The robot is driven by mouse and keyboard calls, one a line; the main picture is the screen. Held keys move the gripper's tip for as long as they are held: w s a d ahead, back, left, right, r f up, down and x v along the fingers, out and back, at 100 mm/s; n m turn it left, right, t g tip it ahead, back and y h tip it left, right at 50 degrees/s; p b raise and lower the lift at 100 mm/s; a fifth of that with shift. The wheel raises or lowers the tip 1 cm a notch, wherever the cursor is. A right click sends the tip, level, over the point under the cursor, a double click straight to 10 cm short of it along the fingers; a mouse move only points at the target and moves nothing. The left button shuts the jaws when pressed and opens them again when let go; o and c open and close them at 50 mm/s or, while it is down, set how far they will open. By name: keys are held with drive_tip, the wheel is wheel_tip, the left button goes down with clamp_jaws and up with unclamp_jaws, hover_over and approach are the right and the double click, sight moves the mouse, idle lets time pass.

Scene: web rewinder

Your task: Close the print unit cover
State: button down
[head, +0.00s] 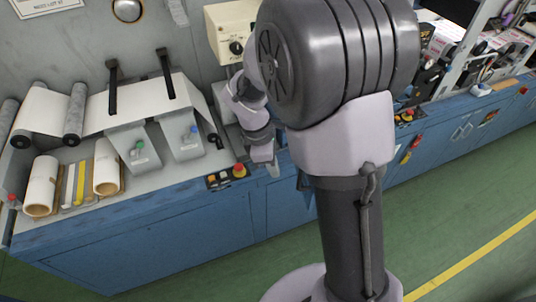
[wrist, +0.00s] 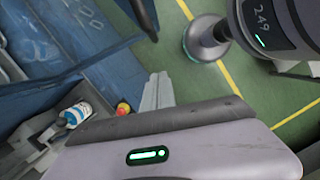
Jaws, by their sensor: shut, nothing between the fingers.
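No part is clearly recognisable as the print unit cover, and I cannot tell whether a cover stands open. Two grey sloped housings, one with a green knob (head: 138,147) and one with a blue knob (head: 192,130), stand on the blue machine bench at left. My gripper (head: 268,163) is shut and empty, pointing down near the bench's front edge, right of these housings. In the wrist view my gripper (wrist: 158,90) shows its grey fingers together, with nothing between them. My arm hides the bench behind it in the head view.
A red emergency button (head: 239,170) sits on the bench edge close left of my gripper. Paper rolls (head: 41,186) lie at far left. A cream control box (head: 235,40) hangs behind. A bottle (wrist: 75,115) shows in the wrist view. The green floor (head: 450,225) at right is clear.

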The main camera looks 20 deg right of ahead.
drive_tip(key=d, duration=0.1)
drive_tip(key=s+d+f, duration=0.1)
drive_tip(key=d, duration=0.1)
drive_tip(key=d+f, duration=0.1)
drive_tip(key=shift+s+d+f, duration=0.15)
drive_tip(key=shift+s+f, duration=0.1)
drive_tip(key=shift+s, duration=0.15)
